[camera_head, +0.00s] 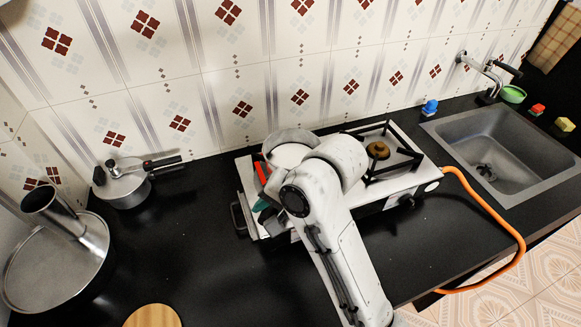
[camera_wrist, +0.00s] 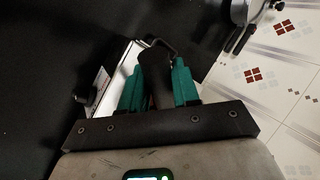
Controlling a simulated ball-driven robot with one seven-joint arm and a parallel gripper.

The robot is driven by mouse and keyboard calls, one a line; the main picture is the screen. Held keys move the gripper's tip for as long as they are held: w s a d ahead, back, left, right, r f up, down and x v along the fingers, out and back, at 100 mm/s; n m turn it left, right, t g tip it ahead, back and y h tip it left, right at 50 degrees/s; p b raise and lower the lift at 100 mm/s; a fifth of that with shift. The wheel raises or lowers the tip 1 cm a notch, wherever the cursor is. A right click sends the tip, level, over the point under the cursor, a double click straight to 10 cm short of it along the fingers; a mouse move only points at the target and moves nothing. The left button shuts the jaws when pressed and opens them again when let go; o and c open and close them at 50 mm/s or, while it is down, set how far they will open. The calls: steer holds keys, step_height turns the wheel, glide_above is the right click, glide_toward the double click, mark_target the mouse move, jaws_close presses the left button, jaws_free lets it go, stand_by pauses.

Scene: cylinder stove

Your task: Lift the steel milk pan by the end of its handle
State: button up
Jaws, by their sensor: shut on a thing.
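My gripper (camera_wrist: 159,68) shows in the wrist view with its two teal fingers on either side of a dark, flat bar (camera_wrist: 158,88). It is shut on this bar, which looks like the pan's handle. In the head view my arm covers the left part of the white stove (camera_head: 402,183), and only a little teal of my gripper (camera_head: 262,204) shows by the stove's left end. Whether the pan is clear of the stove cannot be told.
A pressure cooker (camera_head: 124,186) stands to the left, with a large steel lidded pot (camera_head: 52,270) beyond it. A round wooden board (camera_head: 152,317) lies at the front. An orange hose (camera_head: 505,228) runs from the stove. The sink (camera_head: 510,150) is at the right. Dark counter between cooker and stove is clear.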

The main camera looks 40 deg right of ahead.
jaws_close()
steer(key=shift+r, duration=0.1)
stand_by(0.8)
